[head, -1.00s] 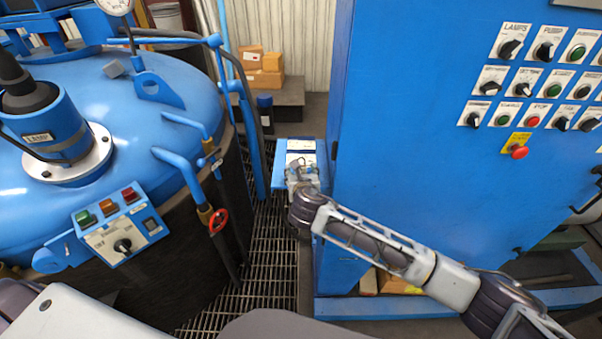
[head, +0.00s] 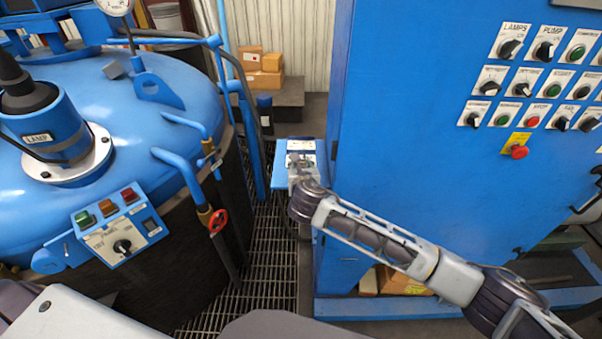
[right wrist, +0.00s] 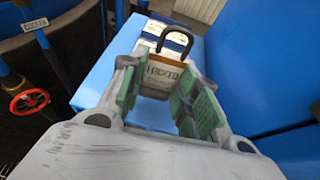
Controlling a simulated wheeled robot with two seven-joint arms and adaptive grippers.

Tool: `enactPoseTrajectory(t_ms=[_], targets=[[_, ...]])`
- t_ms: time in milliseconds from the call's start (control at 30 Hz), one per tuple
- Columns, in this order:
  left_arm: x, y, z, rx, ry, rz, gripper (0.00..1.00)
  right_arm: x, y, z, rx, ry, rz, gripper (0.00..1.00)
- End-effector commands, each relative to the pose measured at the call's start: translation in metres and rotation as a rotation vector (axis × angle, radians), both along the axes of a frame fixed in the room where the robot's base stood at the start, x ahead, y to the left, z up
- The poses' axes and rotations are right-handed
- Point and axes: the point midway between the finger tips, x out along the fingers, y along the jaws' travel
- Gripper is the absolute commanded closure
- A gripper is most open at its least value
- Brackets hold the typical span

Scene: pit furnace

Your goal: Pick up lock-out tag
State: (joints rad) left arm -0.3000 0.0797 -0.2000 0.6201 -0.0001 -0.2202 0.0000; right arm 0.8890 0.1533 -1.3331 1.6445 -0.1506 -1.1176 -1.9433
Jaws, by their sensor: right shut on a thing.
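The lock-out tag (right wrist: 163,74) shows in the right wrist view as a small padlock-like piece with a dark looped shackle and a brown body with a white lettered label. My right gripper (right wrist: 158,88) is shut on it, with green pads on either side of its body. In the head view the right gripper (head: 301,164) is over a small blue shelf (head: 280,176) on the cabinet's left side; the tag is too small to make out there. I cannot tell whether the tag touches the shelf. My left gripper is not in view.
The blue control cabinet (head: 420,180) stands close on the right of the shelf. The blue furnace (head: 150,100) with pipes and a red valve wheel (head: 218,220) is on the left. A grating (head: 262,265) lies between. A white sheet (head: 301,146) is on the shelf.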

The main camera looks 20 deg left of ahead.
Motion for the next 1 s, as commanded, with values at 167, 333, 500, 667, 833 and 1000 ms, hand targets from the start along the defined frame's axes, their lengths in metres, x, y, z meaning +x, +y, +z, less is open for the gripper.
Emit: enactPoseTrajectory(t_ms=[167,333,500,667,833,1000], targets=[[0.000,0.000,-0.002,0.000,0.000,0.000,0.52,0.000,0.000,0.027,0.002,-0.003,0.002,0.85],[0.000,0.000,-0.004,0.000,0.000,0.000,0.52,0.000,0.000,0.052,0.001,-0.003,0.001,0.85],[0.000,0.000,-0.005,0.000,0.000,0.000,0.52,0.000,0.001,0.070,0.001,-0.002,0.002,0.85],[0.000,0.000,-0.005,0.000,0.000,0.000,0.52,0.000,0.000,0.076,-0.001,0.001,0.001,0.85],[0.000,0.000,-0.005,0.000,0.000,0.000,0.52,0.000,0.000,0.077,0.000,0.001,0.001,0.85],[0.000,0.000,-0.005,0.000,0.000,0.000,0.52,0.000,0.000,0.077,0.000,0.000,0.001,0.85]])
